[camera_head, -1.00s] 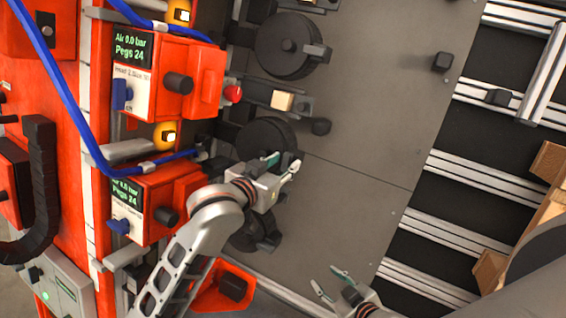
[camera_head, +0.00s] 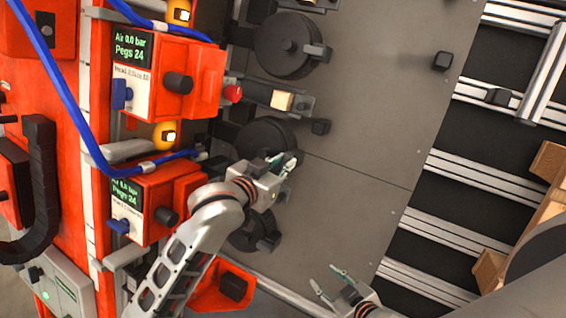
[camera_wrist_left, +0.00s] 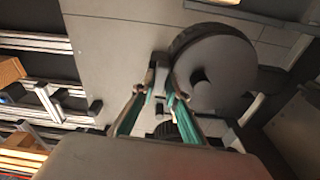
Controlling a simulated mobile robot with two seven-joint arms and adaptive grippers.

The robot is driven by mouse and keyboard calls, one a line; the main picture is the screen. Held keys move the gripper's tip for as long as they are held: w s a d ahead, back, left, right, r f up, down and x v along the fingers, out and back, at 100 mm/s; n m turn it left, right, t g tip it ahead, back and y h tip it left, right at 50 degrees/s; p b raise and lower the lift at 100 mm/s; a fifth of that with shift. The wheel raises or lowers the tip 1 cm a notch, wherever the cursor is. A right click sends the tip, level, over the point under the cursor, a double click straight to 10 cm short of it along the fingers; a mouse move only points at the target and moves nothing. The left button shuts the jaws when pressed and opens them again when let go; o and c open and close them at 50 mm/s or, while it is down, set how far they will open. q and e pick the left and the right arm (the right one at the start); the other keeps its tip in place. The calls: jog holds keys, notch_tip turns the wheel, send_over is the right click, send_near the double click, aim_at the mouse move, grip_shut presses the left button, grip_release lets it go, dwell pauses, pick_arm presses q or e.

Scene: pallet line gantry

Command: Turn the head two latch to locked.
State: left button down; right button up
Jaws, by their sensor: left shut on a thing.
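A dark round disc (camera_head: 262,137) lies on the grey plate beside the orange heads; I take the dark block-like handle at its edge for the latch. In the left wrist view, this handle (camera_wrist_left: 158,73) stands between my fingertips, against the big disc (camera_wrist_left: 215,72). My left gripper (camera_head: 285,160) is shut on the handle at the disc's lower right edge; it also shows in the left wrist view (camera_wrist_left: 156,90). It hides most of the handle in the head view. My right gripper (camera_head: 329,281) is open and empty over the plate at the bottom.
An upper disc (camera_head: 285,45) has a similar handle (camera_head: 315,51). Orange heads (camera_head: 165,85) with blue levers and a blue hose (camera_head: 75,120) stand left. A lower disc (camera_head: 250,232) is close below my left wrist. The plate's middle (camera_head: 370,120) is clear; rails (camera_head: 480,170) lie right.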

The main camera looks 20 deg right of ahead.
pick_arm(q)
jog(key=m, duration=0.4)
jog(key=m+g, duration=0.1)
jog(key=m, duration=0.4)
jog(key=shift+h, duration=0.3)
jog(key=m, duration=0.4)
jog(key=shift+m+g, duration=0.3)
jog(key=shift+m, duration=2)
jog(key=c, duration=2)
grip_release()
jog(key=shift+s, duration=0.1)
